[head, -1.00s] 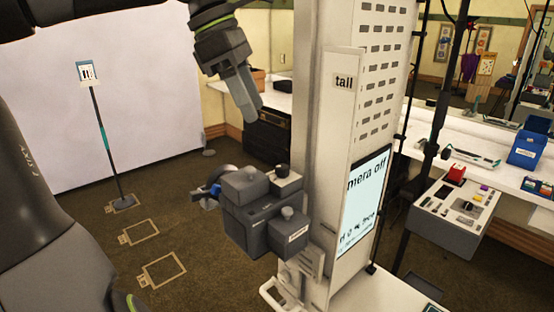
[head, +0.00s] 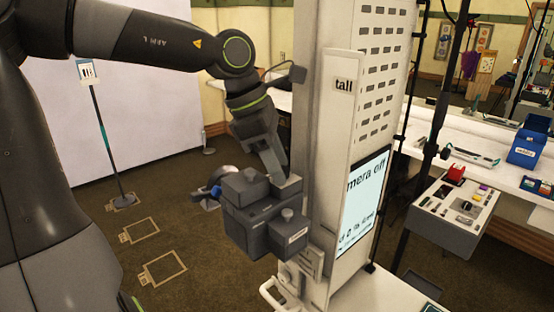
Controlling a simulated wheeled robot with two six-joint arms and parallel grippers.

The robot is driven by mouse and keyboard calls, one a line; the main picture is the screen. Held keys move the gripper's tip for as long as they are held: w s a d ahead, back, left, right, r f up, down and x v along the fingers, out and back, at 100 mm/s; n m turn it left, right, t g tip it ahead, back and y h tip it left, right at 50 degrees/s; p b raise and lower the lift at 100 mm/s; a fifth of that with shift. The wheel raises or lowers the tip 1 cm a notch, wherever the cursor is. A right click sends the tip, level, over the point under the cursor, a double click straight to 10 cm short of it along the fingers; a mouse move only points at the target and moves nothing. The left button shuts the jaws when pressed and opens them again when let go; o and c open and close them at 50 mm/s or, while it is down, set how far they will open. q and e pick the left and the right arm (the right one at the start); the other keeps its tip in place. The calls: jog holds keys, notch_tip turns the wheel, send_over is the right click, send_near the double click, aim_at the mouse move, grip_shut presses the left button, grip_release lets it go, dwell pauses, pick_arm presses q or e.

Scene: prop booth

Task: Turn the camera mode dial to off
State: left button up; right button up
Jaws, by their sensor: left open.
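The dark grey camera (head: 254,222) is mounted on the left side of the tall white cabinet. The mode dial, a dark knob on the camera's top plate (head: 287,186), is hidden now behind my left gripper. My left gripper (head: 281,174) points down over that top plate, with its tips at or just above the dial; I cannot tell whether they touch it. It is open. The screen (head: 365,205) on the cabinet shows large cut-off text reading "mera off" and smaller lines below. My right gripper is not in view.
The white cabinet (head: 342,140), labelled "tall", rises right beside my left gripper. A control desk (head: 450,213) and a counter with a blue box (head: 527,148) stand to the right. A stand (head: 103,130) and taped floor marks are at the left.

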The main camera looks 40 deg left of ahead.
pick_arm(q)
grip_shut()
jog(key=shift+f+n+b, duration=0.15)
jog(key=shift+n+b, duration=0.35)
jog(key=shift+b, duration=0.3)
jog(key=n+t+y+b, duration=0.1)
jog(key=n+b, duration=0.1)
jog(key=b, duration=0.1)
jog(key=shift+s+d+n+b, duration=0.1)
jog(key=shift+d+n+b, duration=0.05)
jog(key=shift+n+b, duration=0.15)
jog(key=shift+n+y+b, duration=0.3)
jog(key=shift+n+b, duration=0.3)
jog(key=shift+n, duration=0.2)
jog(key=shift+d+r+n+y, duration=0.1)
jog(key=shift+r+n+y, duration=0.15)
jog(key=shift+n, duration=0.25)
jog(key=shift+n+t+y+p, duration=0.25)
jog(key=shift+n+t+p, duration=0.05)
jog(key=shift+n, duration=0.3)
grip_release()
jog(key=shift+f, duration=0.1)
